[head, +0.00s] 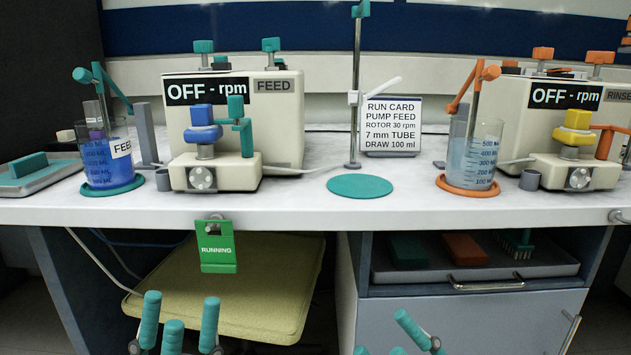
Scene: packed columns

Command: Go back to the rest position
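My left gripper (180,312) is at the bottom left, below the bench edge and in front of the yellow-green stool. Its teal fingers stand apart with nothing between them, so it is open. My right gripper (390,338) is at the bottom, right of centre, in front of the cabinet. Only its teal fingertips show, spread apart and empty; the rest is cut off by the frame. Both grippers are clear of the bench top and touch nothing that I can see.
The white bench (300,200) holds the feed pump (285,125), the rinse pump (516,120), a blue-filled beaker (108,175), a clear beaker (472,160) and a run card (390,125). A green RUNNING tag (217,248) hangs at the edge. The stool (270,265) stands below.

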